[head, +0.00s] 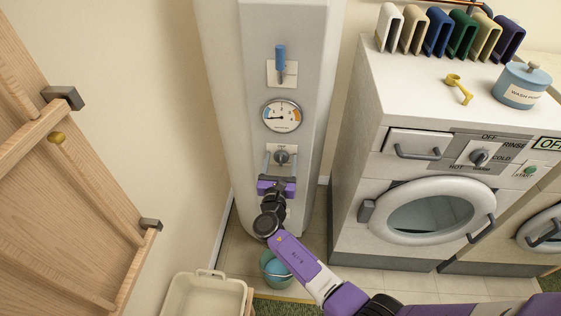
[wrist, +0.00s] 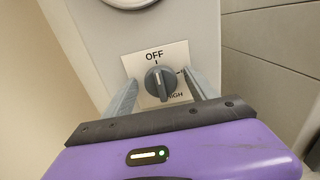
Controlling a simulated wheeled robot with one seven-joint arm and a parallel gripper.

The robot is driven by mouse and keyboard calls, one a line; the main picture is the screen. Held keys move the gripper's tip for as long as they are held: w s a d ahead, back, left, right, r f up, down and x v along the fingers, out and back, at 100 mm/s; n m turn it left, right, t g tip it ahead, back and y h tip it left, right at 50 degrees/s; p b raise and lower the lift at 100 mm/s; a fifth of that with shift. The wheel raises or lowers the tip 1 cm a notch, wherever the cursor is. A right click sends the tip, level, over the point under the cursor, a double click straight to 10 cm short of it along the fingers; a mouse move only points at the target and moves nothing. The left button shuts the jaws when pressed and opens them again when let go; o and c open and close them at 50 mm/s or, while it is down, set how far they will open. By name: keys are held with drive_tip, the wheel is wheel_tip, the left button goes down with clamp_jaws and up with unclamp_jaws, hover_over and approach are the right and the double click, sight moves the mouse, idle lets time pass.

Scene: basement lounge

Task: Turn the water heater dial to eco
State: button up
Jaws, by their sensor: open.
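The water heater (head: 225,90) is a tall white unit in the head view. Its dial (head: 282,157) is a grey round knob on a square white plate low on the front. In the wrist view the dial (wrist: 160,83) is near the centre, its grip ridge roughly upright towards OFF. "OFF" shows above it and part of "HIGH" at lower right; I cannot read an eco label. My gripper (head: 280,160) is open, its grey fingers on either side of the dial. In the wrist view my gripper (wrist: 162,80) shows no clear contact with the knob.
Above the dial are a gauge (head: 282,116) and a blue-handled lever (head: 280,62). A washer (head: 375,150) stands to the right. A bucket (head: 272,275) and a beige bin (head: 205,295) are on the floor below. A wooden door (head: 50,180) is at left.

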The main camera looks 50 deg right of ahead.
drive_tip(key=c, duration=1.3)
drive_tip(key=shift+f+b, duration=0.1)
drive_tip(key=shift+b, duration=0.2)
drive_tip(key=shift+f+m+b, duration=0.1)
drive_tip(key=shift+m+b, duration=0.8)
drive_tip(key=shift+m, duration=0.2)
drive_tip(key=m+b, duration=0.5)
drive_tip(key=shift+s+f, duration=0.15)
drive_tip(key=m+b, duration=0.4)
drive_tip(key=b, duration=0.1)
drive_tip(key=shift+d+m, duration=0.1)
drive_tip(key=shift+m, duration=0.3)
drive_tip(key=m+b, duration=0.3)
drive_tip(key=shift+s+m, duration=0.1)
drive_tip(key=shift+m, duration=0.3)
drive_tip(key=shift+b, duration=0.35)
